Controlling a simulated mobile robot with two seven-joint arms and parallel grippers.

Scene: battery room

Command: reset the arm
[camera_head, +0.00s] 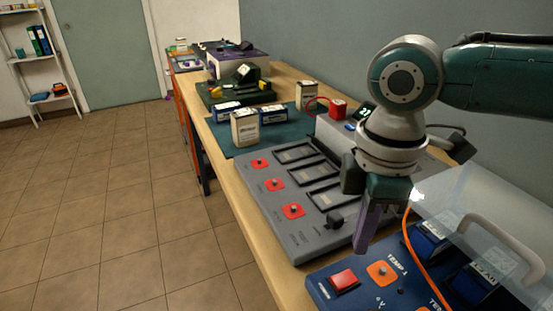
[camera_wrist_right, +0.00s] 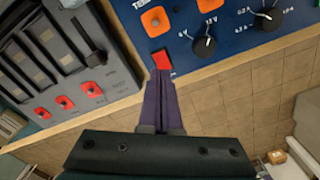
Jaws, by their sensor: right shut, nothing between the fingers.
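My right gripper (camera_head: 368,228) hangs down from the arm at the right of the head view, over the gap between the grey panel and the blue panel. Its purple fingers are shut with nothing between them. In the right wrist view the closed fingertips (camera_wrist_right: 162,80) appear just by the red rocker switch (camera_wrist_right: 160,60) of the blue panel; I cannot tell whether they touch it. The same red switch (camera_head: 344,279) shows in the head view, below the gripper. My left gripper is not in view.
The grey panel (camera_head: 275,220) has red buttons and dark slots. The blue panel (camera_head: 325,290) has orange buttons, knobs and a clear raised cover (camera_head: 480,205). Small boxes (camera_head: 245,128) stand on a green mat (camera_head: 215,133) further back. The tiled floor (camera_head: 110,200) at left is clear.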

